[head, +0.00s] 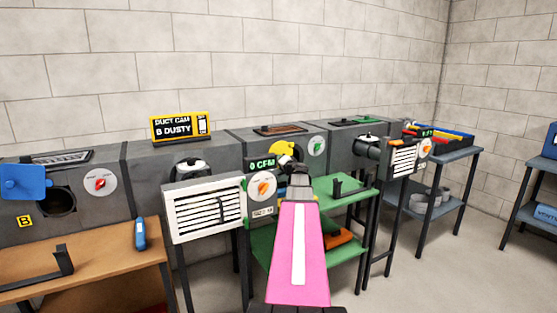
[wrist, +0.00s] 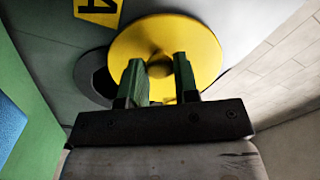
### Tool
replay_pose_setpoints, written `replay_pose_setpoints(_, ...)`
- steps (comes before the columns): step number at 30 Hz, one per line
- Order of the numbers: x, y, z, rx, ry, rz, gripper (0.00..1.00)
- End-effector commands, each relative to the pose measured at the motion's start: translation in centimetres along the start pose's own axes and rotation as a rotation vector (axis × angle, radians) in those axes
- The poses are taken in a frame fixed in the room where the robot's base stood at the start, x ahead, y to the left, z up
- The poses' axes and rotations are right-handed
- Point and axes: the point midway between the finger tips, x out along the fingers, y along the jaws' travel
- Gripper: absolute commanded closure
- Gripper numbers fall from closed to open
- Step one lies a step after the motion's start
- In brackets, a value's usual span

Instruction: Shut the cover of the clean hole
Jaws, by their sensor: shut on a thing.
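The yellow round cover (head: 281,147) is on the middle grey duct box, mostly hidden behind my gripper (head: 291,166) in the head view. In the wrist view the yellow cover (wrist: 208,45) fills the middle, and my gripper (wrist: 160,68) is shut on its central knob. A dark round hole (wrist: 97,80) shows past the cover's left edge, so the cover overlaps it only partly. A yellow label "A" (wrist: 98,10) is above left. On the left box, hole B (head: 57,202) is uncovered, its blue cover (head: 24,183) to the side. The sign (head: 180,126) reads "B DUSTY".
A white louvred vent (head: 186,222) and a "0 CFM" unit stand in front of the boxes. A green dial (head: 317,147) is right of the yellow cover. A blue device (head: 140,235) stands on the wooden table at left. Green shelves (head: 345,206) lie below my arm.

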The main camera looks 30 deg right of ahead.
Motion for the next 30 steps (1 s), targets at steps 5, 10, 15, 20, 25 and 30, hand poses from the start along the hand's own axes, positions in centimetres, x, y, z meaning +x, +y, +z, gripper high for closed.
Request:
replay_pose_setpoints(5, 0.0, 0.64, -0.04, -0.058, -0.001, 0.0, 1.0)
replay_pose_setpoints(10, -0.01, 0.87, -0.06, -0.083, -0.001, -0.001, 1.0)
replay_pose_setpoints(15, -0.02, 0.9, -0.06, -0.088, -0.001, -0.001, 1.0)
replay_pose_setpoints(20, -0.01, 0.9, -0.06, -0.087, -0.001, -0.001, 1.0)
replay_pose_setpoints(25, -0.01, 0.9, -0.06, -0.087, -0.001, -0.001, 0.46)
replay_pose_setpoints(30, 0.0, 0.9, -0.06, -0.086, -0.001, 0.0, 0.46)
